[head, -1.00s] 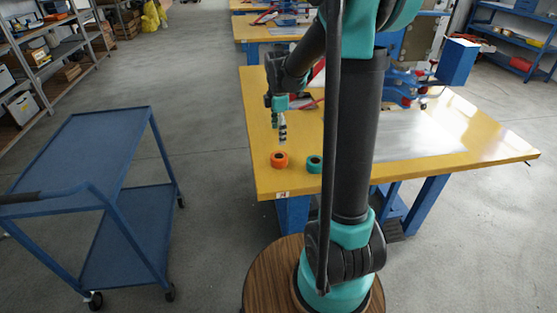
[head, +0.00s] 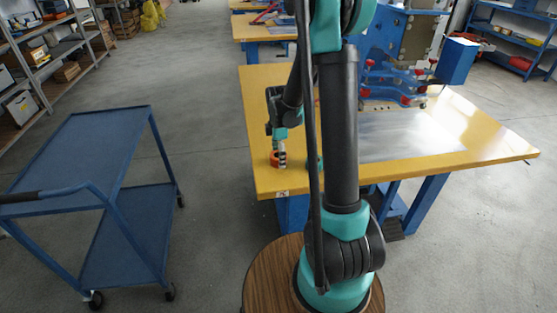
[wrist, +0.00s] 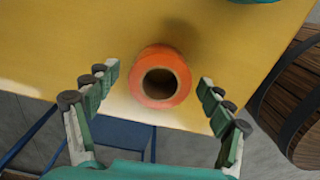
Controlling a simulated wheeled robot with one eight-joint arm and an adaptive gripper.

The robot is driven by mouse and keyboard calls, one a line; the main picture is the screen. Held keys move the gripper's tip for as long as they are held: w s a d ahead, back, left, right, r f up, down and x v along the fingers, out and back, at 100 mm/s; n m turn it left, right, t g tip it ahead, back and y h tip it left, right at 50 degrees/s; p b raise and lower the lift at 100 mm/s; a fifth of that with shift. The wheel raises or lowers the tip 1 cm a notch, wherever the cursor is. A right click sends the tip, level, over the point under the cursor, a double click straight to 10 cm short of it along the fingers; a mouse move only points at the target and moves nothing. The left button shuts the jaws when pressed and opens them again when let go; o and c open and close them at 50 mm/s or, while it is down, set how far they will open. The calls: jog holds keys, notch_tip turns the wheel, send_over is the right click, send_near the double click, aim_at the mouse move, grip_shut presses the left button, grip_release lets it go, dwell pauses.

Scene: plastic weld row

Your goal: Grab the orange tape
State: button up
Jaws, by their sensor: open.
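The orange tape (wrist: 161,77) is a roll lying flat on the yellow table (wrist: 60,35), close to its edge. In the wrist view it sits between and just beyond the open fingertips of my gripper (wrist: 157,82), with a gap on both sides. In the head view the tape (head: 274,158) is partly hidden behind my gripper (head: 281,158), which is low over the table at the tape. A teal roll is mostly hidden behind my arm in the head view; part of a teal thing (wrist: 254,1) shows at the top of the wrist view.
A blue cart (head: 95,150) stands left of the table with clear floor between. Blue clamps with red knobs (head: 400,85) and a metal plate (head: 420,135) are on the table's right part. Blue shelving stands at the far right.

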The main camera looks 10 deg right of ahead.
jog(key=shift+c, duration=0.6)
jog(key=c, duration=1.2)
jog(key=shift+r, duration=0.15)
